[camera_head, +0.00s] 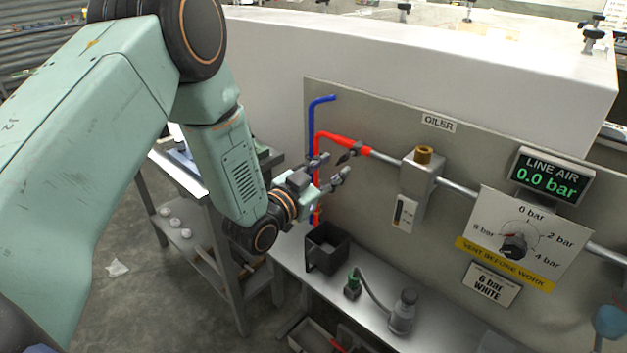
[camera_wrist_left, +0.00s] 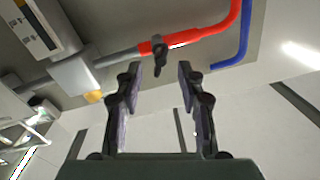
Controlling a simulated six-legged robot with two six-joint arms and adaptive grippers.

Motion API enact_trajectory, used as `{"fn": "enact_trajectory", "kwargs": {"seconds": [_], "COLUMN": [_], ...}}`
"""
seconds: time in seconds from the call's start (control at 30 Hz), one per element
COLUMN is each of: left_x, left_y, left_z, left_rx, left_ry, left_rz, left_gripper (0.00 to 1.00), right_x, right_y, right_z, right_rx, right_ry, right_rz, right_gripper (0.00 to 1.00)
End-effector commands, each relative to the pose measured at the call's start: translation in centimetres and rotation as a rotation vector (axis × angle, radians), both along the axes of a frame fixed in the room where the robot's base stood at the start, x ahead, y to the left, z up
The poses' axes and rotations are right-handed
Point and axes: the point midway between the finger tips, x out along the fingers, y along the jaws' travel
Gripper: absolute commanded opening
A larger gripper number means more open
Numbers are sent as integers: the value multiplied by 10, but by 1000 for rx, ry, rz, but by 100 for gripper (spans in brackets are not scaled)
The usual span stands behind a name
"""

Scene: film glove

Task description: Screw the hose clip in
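A red hose (camera_head: 332,140) runs along the grey panel and meets a metal pipe (camera_head: 384,157). A dark hose clip (camera_head: 356,150) sits around the red hose near that joint, with a dark tab hanging from it. The clip also shows in the left wrist view (camera_wrist_left: 158,52), between and beyond the fingertips. My left gripper (camera_head: 335,167) is open and empty, just left of and below the clip; its fingers also show in the left wrist view (camera_wrist_left: 159,72). Contact with the clip is not visible. My right gripper is in neither view.
A blue hose (camera_head: 313,125) runs beside the red one. A metal valve block (camera_head: 420,175) with a brass top stands right of the joint. Below are a black open box (camera_head: 327,248) and a grey bottle (camera_head: 403,312) on the shelf. The gauge (camera_head: 552,177) reads 0.0 bar.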

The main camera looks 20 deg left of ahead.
Motion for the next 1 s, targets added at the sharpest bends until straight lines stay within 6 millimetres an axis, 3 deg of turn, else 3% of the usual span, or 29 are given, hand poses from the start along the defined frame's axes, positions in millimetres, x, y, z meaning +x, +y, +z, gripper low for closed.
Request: {"fn": "enact_trajectory", "kwargs": {"seconds": [0.2,0.4,0.73,0.87,1.0], "left_x": [-40,-58,-62,-61,-56], "left_y": [12,17,18,18,31], "left_z": [0,0,0,6,33], "left_rx": [-4,-2,0,-1,-20], "left_ry": [3,1,-1,-8,-38], "left_rz": [4,1,1,1,33], "left_gripper": [39,39,39,29,17], "right_x": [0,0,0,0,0], "right_y": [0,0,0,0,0], "right_z": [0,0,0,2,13], "right_rx": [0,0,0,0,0], "right_ry": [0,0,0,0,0], "right_rz": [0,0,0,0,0], "right_gripper": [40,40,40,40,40]}}
